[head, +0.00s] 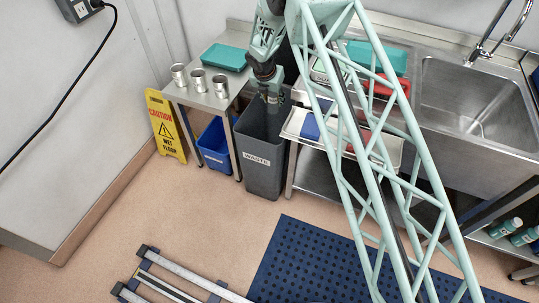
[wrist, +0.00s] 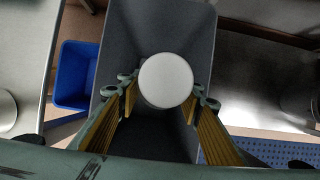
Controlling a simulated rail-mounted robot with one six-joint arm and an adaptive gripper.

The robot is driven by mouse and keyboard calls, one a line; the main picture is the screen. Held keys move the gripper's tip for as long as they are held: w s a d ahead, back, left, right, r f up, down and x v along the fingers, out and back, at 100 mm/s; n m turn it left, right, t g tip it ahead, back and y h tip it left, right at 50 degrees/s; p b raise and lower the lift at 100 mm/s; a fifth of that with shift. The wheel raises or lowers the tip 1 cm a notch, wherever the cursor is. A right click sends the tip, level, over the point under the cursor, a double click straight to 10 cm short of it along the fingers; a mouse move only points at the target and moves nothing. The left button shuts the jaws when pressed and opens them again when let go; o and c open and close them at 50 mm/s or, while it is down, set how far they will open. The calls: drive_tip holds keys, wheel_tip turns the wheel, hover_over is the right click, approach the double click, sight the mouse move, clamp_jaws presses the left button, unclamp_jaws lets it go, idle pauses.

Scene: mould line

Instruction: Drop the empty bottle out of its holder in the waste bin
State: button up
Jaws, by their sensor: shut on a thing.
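My gripper (head: 271,98) points down over the mouth of the grey waste bin (head: 264,178), labelled WASTE. In the wrist view its two fingers are shut on a white round-ended thing (wrist: 166,80), one finger on each side of it. Only the round pale face shows clearly, so I cannot tell whether it is the bottle or its holder. The held thing is above the dark inside of the bin (wrist: 190,22), within the bin's outline in the wrist view. In the head view the held thing is small and partly hidden by the gripper.
A steel table with several metal cans (head: 199,80) and a teal tray (head: 224,57) stands left of the bin. A blue bin (head: 213,146) sits under it, beside a yellow wet-floor sign (head: 166,126). A steel sink (head: 470,95) is at right. My arm hides part of the counter.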

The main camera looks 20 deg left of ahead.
drive_tip(key=shift+f+b, duration=1.05)
drive_tip(key=shift+f, duration=0.4)
drive_tip(key=o, duration=0.9)
drive_tip(key=shift+r, duration=0.1)
drive_tip(key=shift+v, duration=5.9)
drive_tip(key=shift+s, duration=0.1)
drive_tip(key=shift+r, duration=0.15)
